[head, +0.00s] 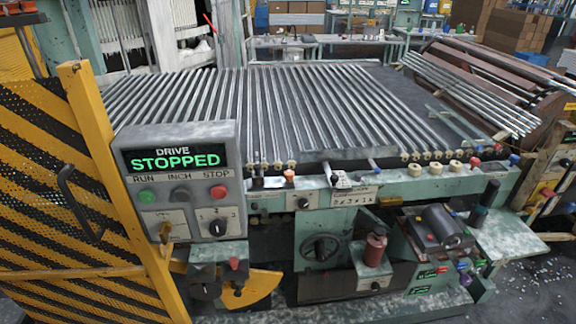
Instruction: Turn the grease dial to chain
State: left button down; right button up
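Neither of my grippers shows in the head view. Several small dials show on the teal machine, and none has a label I can read as grease. One black dial (375,286) sits on a pale plate at the lower front, below a dark red canister (375,250). Another small black dial (303,203) sits on a pale plate on the front rail. A larger black knob (217,226) sits on the grey drive panel (215,178), among small marks. The pointer directions of the two small dials are too small to tell. No chain marking is readable.
The drive panel display (175,159) reads STOPPED, above green, dark and red buttons. A yellow-and-black guard gate (60,190) stands at the left. A black handwheel (320,247) is left of the canister. A dark motor-like cylinder (440,225) is at right.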

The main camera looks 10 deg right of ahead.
aim_at(376, 287)
jog(key=i+l, duration=0.65)
jog(key=l+z, duration=0.1)
jog(key=z, duration=0.85)
